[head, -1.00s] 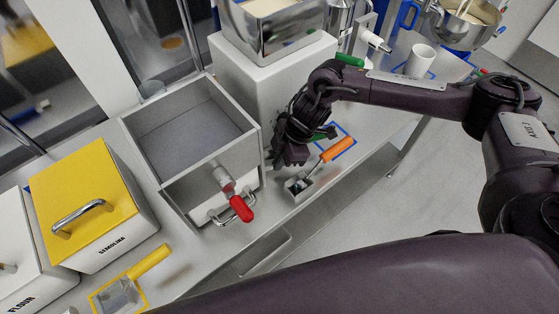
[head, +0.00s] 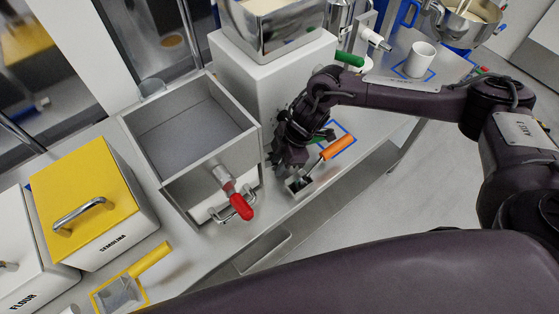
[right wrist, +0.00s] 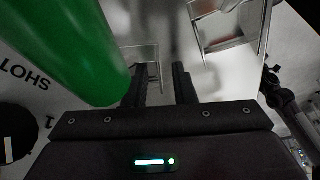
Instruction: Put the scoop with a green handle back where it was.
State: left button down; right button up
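My right gripper (head: 290,158) is low over the counter beside the drawer box, fingers pointing down. In the right wrist view its two fingers (right wrist: 160,82) are apart, with nothing clearly between them. A thick green handle (right wrist: 70,45) fills the upper left there, close to the camera and left of the fingers. A metal scoop pan (right wrist: 142,60) shows just beyond the fingers; I cannot tell whether it joins the green handle. In the head view a small green part (head: 324,134) peeks out right of the gripper. The rest is hidden. My left gripper is not in view.
An orange-handled scoop (head: 337,147) lies right of the gripper, by a blue outline (head: 349,136). The open grey box (head: 190,125) with a red-handled tool (head: 240,207) stands left. A second green handle (head: 348,59) is behind my arm. The counter's front edge is close.

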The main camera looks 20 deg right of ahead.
jog(key=b+v, duration=0.2)
jog(key=v, duration=1)
jog(key=shift+b, duration=0.3)
jog(key=shift+r, duration=0.1)
